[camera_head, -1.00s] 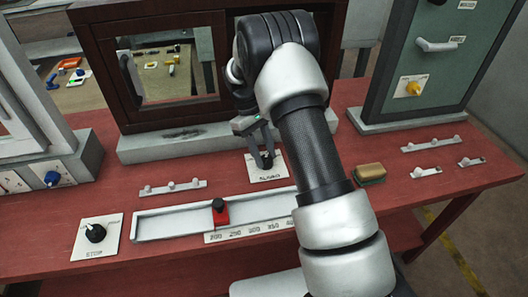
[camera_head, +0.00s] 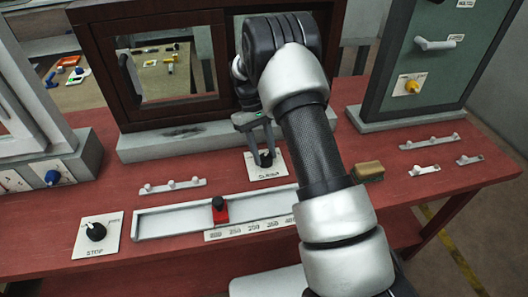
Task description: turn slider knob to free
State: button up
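A dark round knob (camera_head: 266,160) sits on a white plate (camera_head: 276,171) on the red bench, in front of the dark-framed cabinet. The small lettering on this plate is not readable. My gripper (camera_head: 264,157) points down at this knob, one finger on each side of it. I cannot tell whether the fingers press on it. Left of it, a red slider block (camera_head: 220,211) with a black top stands in a white track (camera_head: 170,222) above a numbered scale. Another black knob (camera_head: 96,232) is on a white plate marked STOP at the front left.
A sponge-like block (camera_head: 369,172) lies right of my arm. White rails with small pegs (camera_head: 172,186) lie on the bench. A dark-framed window (camera_head: 165,65) stands behind, and a green panel (camera_head: 425,60) with a handle and yellow knob stands at right.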

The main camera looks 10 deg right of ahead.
jog(key=o, duration=0.4)
jog(key=shift+r, duration=0.1)
jog(key=v, duration=0.7)
jog(key=shift+w+r, duration=0.15)
